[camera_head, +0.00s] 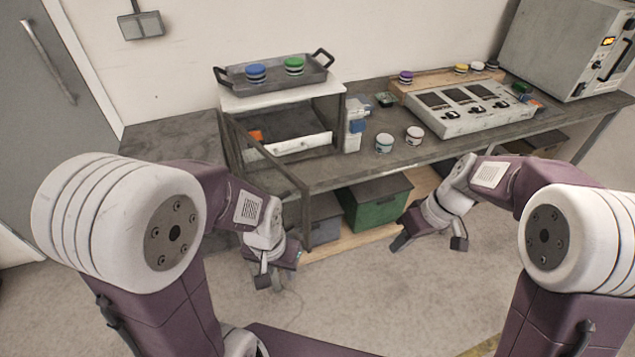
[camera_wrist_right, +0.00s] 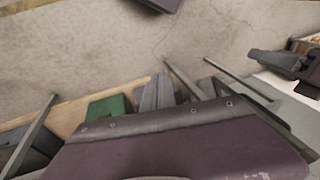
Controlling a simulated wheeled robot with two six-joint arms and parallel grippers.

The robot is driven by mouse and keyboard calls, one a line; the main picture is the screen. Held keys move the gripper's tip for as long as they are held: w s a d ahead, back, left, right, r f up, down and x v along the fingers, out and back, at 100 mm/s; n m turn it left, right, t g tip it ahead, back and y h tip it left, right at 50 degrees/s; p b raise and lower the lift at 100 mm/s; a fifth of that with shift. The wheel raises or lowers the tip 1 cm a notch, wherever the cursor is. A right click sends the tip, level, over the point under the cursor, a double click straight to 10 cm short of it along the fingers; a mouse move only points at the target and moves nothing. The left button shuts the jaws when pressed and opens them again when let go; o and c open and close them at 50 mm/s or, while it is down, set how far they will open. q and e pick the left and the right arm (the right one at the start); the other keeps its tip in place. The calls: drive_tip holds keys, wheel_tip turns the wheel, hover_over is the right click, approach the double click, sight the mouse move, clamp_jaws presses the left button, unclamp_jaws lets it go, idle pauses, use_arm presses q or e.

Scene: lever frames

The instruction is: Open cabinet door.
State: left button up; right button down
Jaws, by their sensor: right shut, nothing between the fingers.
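The white-topped cabinet (camera_head: 262,101) stands on the left end of the bench. A dark thin-framed door (camera_head: 268,153) appears to stand swung out from its left side, its far edge reaching past the bench front. Inside the cabinet show a white-fronted tray (camera_head: 305,144) and a small orange item. My left gripper (camera_head: 288,257) is low in front of the bench, near the door frame's lower outer end; whether it touches the frame, or is open, I cannot tell. My right gripper (camera_head: 402,241) is shut and empty, right of it above the floor. It shows in the right wrist view (camera_wrist_right: 157,90).
A tray (camera_head: 325,77) with blue and green round items sits on the cabinet. Jars (camera_head: 384,142), a control panel (camera_head: 465,105) and a large instrument (camera_head: 565,50) are on the bench. A green bin (camera_head: 375,205) is underneath. The floor in front is clear.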

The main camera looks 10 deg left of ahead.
drive_tip(key=w+a+r+n+g+y+p, duration=0.25)
drive_tip(key=w+a+r+n+p, duration=0.35)
drive_tip(key=a+r+p, duration=0.65)
drive_tip(key=s+a+f+m+p, duration=0.1)
drive_tip(key=s+a+f+p, duration=0.2)
drive_tip(key=a+f, duration=0.4)
drive_tip(key=shift+s+a+f+t+y+p, duration=0.3)
drive_tip(key=shift+s+a+t+y, duration=0.05)
drive_tip(key=shift+s+y, duration=0.1)
drive_tip(key=shift+w, duration=0.1)
